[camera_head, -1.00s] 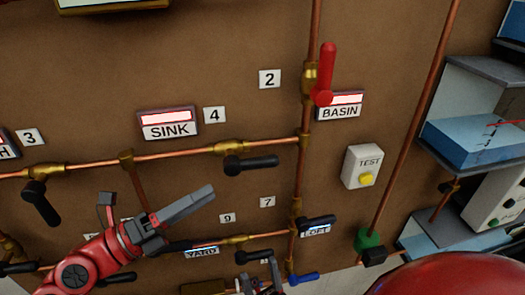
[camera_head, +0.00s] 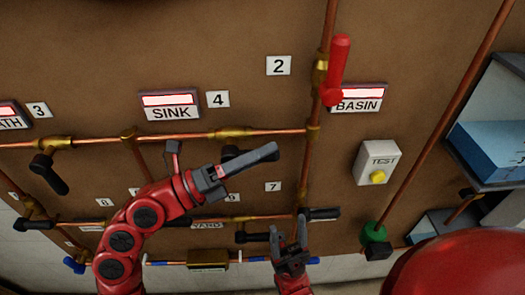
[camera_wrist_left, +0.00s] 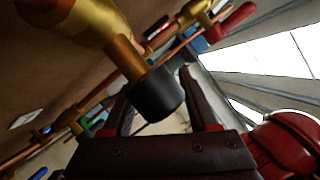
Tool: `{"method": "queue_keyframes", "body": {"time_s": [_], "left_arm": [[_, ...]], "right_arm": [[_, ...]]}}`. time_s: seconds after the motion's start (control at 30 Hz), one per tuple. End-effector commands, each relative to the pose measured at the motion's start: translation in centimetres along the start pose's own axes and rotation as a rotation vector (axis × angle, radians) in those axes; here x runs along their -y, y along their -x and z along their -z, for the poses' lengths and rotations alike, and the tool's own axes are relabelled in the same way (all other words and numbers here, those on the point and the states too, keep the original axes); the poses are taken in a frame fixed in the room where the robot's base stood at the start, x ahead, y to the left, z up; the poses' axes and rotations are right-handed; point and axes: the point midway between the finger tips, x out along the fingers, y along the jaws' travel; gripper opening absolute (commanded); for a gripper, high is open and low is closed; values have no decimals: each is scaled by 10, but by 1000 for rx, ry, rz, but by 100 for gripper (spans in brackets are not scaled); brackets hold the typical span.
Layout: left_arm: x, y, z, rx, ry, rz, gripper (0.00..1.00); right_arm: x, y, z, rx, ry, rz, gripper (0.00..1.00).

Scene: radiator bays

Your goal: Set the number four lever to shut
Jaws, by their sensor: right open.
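The number 4 label (camera_head: 217,98) is right of the SINK sign (camera_head: 170,106). Below it a brass valve (camera_head: 230,133) sits on the horizontal copper pipe, with the number four lever's black handle (camera_head: 230,152) under it, partly hidden by my left gripper. My left gripper (camera_head: 225,148) is open, its fingers spread in front of the lever. In the left wrist view a brass stem with a black round hub (camera_wrist_left: 157,95) is between the open fingers (camera_wrist_left: 155,100); I cannot tell if they touch it. My right gripper (camera_head: 290,238) is open and empty, low before the panel.
A red lever (camera_head: 338,70) stands on the vertical pipe by the BASIN sign (camera_head: 357,104). A black lever (camera_head: 48,172) hangs at valve 3. More levers line the lower pipe. A TEST box (camera_head: 377,162) and blue-topped shelf (camera_head: 490,150) are at the right.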

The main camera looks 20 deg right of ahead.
Motion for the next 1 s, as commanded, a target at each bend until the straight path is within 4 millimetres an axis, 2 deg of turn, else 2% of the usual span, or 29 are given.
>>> {"method": "queue_keyframes", "body": {"time_s": [0.03,0.3,0.33,1.0], "left_arm": [[0,0,0,0,0,0,52],[0,0,0,0,0,0,4],[0,0,0,0,0,0,0],[0,0,0,0,1,-1,0]], "right_arm": [[0,0,0,0,0,0,60],[0,0,0,0,0,0,60],[0,0,0,0,0,0,60],[0,0,0,0,0,0,60]]}}
